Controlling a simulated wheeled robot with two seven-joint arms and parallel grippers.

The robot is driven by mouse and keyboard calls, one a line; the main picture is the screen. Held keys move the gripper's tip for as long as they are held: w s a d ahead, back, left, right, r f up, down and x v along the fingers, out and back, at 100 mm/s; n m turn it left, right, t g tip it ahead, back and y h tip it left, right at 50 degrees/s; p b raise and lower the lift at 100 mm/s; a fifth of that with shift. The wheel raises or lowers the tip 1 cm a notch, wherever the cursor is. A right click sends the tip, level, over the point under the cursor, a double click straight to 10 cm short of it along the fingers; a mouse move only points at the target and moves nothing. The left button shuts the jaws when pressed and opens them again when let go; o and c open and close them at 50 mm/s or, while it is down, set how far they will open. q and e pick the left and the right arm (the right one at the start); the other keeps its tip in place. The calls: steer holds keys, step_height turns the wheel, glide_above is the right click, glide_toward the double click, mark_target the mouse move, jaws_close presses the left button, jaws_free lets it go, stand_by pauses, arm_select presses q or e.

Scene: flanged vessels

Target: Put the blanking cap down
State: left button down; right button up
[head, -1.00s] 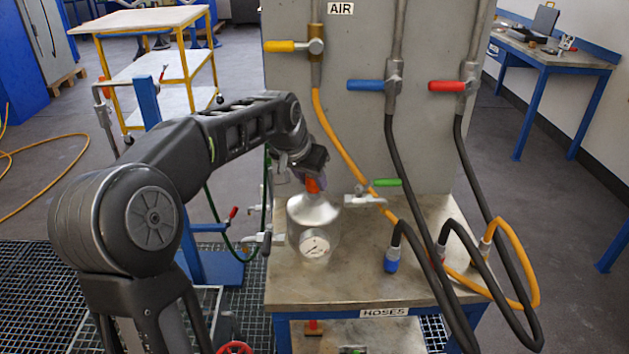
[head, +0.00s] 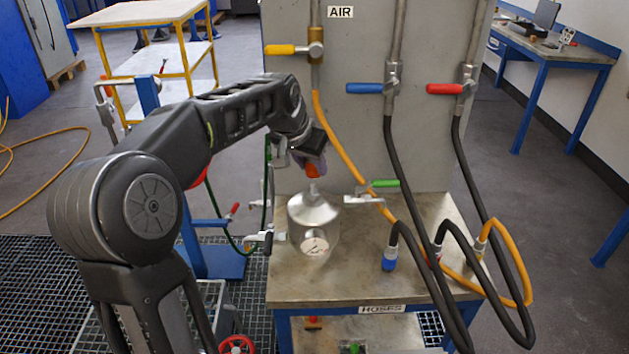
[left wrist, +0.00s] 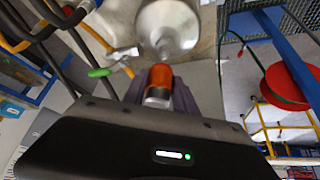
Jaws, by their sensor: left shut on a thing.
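The orange blanking cap (head: 313,170) is held in my left gripper (head: 309,162), just above the top stub of the steel vessel (head: 315,212). A small gap shows between cap and stub. In the left wrist view the cap (left wrist: 159,80), orange with a silvery end, sits between the purple-grey fingers of my left gripper (left wrist: 159,85). The vessel's domed top (left wrist: 168,28) lies beyond it. The vessel stands upright on the metal bench and has a round gauge on its front. My right gripper does not show.
The bench top (head: 350,285) has free room in front and to the right of the vessel. A green-handled valve (head: 370,193) is close on the vessel's right. Hoses (head: 445,270) loop over the bench's right side. The grey air panel (head: 370,140) stands behind.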

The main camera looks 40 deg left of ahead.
arm_select(q)
steer(key=shift+d, duration=0.1)
steer(key=d+f, duration=0.5)
steer(key=d, duration=0.6)
steer(key=w+d+f+m, duration=0.1)
steer(key=d+f, duration=0.5)
steer(key=d, duration=0.6)
steer(key=shift+h, duration=0.4)
